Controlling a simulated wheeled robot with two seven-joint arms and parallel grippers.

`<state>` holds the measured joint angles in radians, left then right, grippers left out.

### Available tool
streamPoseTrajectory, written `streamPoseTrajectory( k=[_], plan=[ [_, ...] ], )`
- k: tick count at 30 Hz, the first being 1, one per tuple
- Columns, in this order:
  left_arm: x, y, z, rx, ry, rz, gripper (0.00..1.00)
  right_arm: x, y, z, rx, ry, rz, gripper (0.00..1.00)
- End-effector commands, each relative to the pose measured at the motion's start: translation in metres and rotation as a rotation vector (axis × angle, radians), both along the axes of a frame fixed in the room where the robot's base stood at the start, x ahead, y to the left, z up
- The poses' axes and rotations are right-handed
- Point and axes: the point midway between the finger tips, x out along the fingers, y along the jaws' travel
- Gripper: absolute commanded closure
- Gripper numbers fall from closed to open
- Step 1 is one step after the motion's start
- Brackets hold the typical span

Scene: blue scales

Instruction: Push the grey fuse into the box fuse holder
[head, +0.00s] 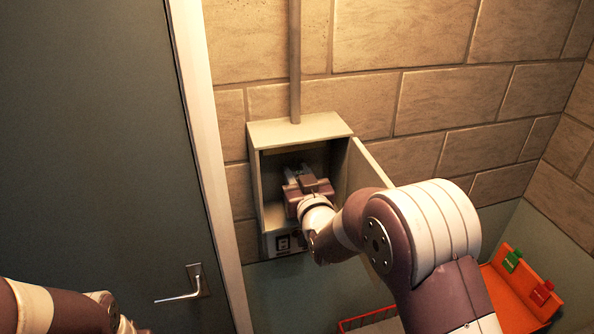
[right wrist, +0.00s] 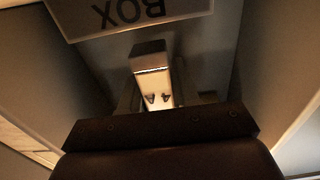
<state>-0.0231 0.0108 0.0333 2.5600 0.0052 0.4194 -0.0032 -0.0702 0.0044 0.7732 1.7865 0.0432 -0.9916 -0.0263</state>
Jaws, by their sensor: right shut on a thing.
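The fuse box (head: 262,205) is a pale metal cabinet on the brick wall, with its door (head: 366,166) swung open to the right. My right gripper (head: 298,174) reaches into it. In the right wrist view its jaws are shut on a small block, the grey fuse (right wrist: 151,60), with a lit face and two small dark marks. The fuse is not clear in the head view. The holder behind it is hidden, so I cannot tell whether the fuse touches it. Only part of my left arm shows at the lower left; its gripper is out of frame.
A label (right wrist: 135,12) reading BOX, upside down, shows in the right wrist view. The cabinet walls stand close on both sides. An orange tray (head: 520,285) with a green and a red piece is at the lower right. A grey door (head: 90,130) with a handle is left.

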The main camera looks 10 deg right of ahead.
Motion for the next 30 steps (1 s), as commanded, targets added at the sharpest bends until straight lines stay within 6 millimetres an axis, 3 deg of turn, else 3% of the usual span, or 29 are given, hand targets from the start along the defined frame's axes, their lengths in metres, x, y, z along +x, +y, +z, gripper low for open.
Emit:
streamPoseTrajectory(
  k=[3,9,30],
  plan=[
    [0.000,0.000,-0.010,0.000,0.000,0.000,0.57,0.000,0.000,-0.015,0.000,-0.001,0.000,1.00],
    [0.000,0.000,-0.015,0.000,0.000,0.000,0.57,0.000,0.000,-0.026,0.000,-0.001,0.000,1.00],
    [0.000,0.000,-0.016,0.000,0.000,0.000,0.57,0.000,0.000,-0.026,0.000,-0.002,0.000,1.00]
  ],
)
